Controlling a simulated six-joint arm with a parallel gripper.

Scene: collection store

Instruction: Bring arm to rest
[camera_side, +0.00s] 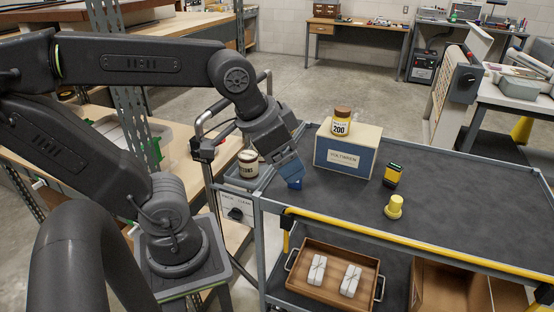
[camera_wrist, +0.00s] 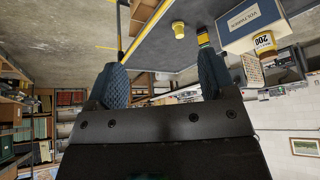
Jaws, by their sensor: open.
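My gripper (camera_side: 292,176) hangs over the near left corner of the dark cart top (camera_side: 460,200), fingers pointing down and to the right. In the wrist view my gripper (camera_wrist: 160,80) shows two blue textured fingers set wide apart, with nothing between them. My dark grey arm reaches out from the left, bent down at the wrist. The side view does not clearly show the gap between the fingertips.
A wooden tray (camera_side: 325,258) with two white bundles sits on the lower shelf. The cart's right side is clear.

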